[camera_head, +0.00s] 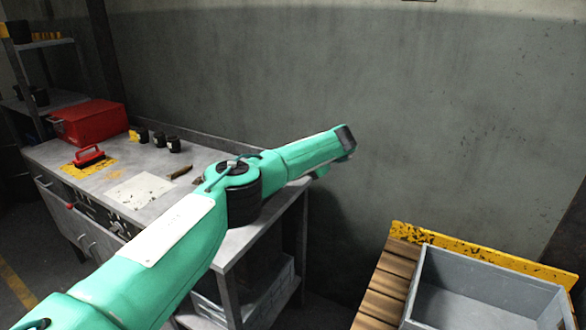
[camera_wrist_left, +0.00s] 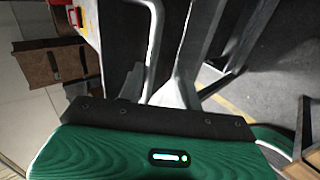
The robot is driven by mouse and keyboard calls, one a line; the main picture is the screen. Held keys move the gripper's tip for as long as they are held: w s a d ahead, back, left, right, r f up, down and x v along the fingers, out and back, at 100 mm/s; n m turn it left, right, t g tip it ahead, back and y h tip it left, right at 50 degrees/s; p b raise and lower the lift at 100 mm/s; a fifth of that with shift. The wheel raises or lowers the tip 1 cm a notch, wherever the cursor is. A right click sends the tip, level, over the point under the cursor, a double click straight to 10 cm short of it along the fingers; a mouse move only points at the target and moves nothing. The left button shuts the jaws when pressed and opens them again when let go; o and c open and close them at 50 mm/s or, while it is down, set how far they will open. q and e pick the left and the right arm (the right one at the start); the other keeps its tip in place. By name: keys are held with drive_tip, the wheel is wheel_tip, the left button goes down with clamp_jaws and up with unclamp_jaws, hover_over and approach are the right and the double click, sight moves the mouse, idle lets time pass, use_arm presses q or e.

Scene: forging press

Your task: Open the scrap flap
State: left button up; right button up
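No scrap flap can be picked out with certainty in either view. In the left wrist view, a pale bent bar (camera_wrist_left: 156,42) like a handle runs down to my left gripper (camera_wrist_left: 156,86). Its two grey fingers stand apart with the bar's lower end between or just behind them. I cannot tell whether they touch it. A brown panel (camera_wrist_left: 55,65) with dark fittings is at the upper left, beside a small red part (camera_wrist_left: 74,16). In the head view my left arm reaches across the middle, and its gripper does not show. My right gripper is in neither view.
A grey bin (camera_head: 489,270) sits on a wooden slatted surface (camera_head: 390,276) with a yellow edge at lower right. A grey wall closes the back.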

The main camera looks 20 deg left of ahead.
use_arm(q)
drive_tip(key=shift+w+r, duration=0.1)
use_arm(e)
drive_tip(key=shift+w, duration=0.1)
